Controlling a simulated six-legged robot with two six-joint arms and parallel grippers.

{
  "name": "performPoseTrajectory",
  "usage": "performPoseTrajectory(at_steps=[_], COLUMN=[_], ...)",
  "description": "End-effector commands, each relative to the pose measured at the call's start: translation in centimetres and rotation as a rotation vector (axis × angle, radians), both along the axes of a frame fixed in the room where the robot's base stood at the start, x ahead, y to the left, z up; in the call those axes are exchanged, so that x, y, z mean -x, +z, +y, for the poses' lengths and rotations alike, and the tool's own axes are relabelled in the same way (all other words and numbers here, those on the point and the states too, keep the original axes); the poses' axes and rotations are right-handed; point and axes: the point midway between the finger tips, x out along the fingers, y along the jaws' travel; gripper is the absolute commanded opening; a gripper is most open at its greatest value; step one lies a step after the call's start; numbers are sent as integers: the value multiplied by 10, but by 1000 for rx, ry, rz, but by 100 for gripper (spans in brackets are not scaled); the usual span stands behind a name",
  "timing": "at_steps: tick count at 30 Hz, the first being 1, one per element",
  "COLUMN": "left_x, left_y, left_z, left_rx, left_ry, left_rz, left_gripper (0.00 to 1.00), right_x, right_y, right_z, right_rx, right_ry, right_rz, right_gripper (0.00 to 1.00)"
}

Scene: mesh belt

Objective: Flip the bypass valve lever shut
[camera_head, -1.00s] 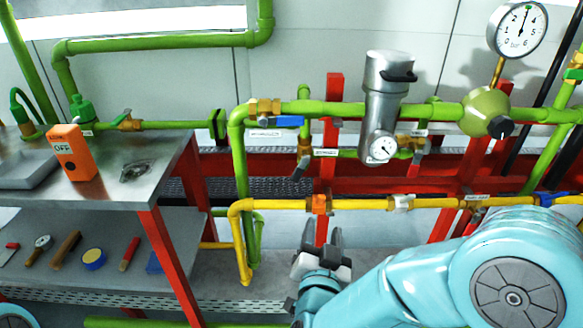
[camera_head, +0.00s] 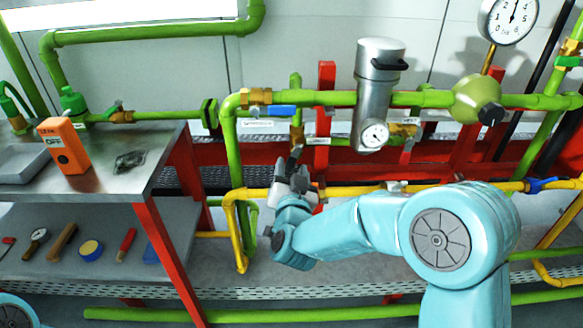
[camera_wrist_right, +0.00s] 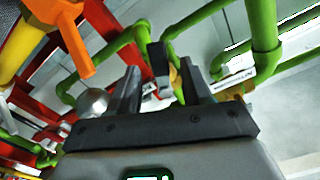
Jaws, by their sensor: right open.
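A brass valve (camera_head: 297,133) sits on the short green branch below the main green pipe. Its dark lever (camera_head: 295,155) hangs down and slants slightly; I take it as the bypass lever, but its label is unreadable. My right gripper (camera_head: 291,170) is open just below and around the lever's lower end. In the right wrist view, the lever's dark end (camera_wrist_right: 158,60) shows between the two fingers of the right gripper (camera_wrist_right: 162,78). Contact cannot be told. My left gripper is out of view.
A blue-handled valve (camera_head: 268,111) is on the green pipe above. A metal filter cylinder (camera_head: 375,85) stands to the right. A yellow pipe (camera_head: 350,193) runs behind my right arm, and an orange fitting (camera_wrist_right: 75,40) is close in the wrist view. A bench (camera_head: 115,190) is at left.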

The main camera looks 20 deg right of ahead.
Motion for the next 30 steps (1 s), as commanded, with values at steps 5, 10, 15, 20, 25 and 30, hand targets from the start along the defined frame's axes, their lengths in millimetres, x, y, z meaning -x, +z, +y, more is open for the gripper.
performPoseTrajectory(at_steps=[5,10,15,20,25,30], left_x=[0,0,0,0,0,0], left_y=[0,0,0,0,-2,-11], left_z=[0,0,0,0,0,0], left_rx=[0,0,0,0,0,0], left_ry=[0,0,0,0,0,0], left_rz=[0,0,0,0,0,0], left_gripper=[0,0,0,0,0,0], right_x=[-11,-12,-11,-11,-11,-12], right_y=[0,0,0,0,0,-1], right_z=[-4,-4,-4,-4,-3,-1], right_rx=[0,0,0,0,-9,-57], right_ry=[-1,-1,-1,-1,-1,0], right_rz=[1,0,0,0,-3,-20], right_gripper=[49,49,20,0,0,0])
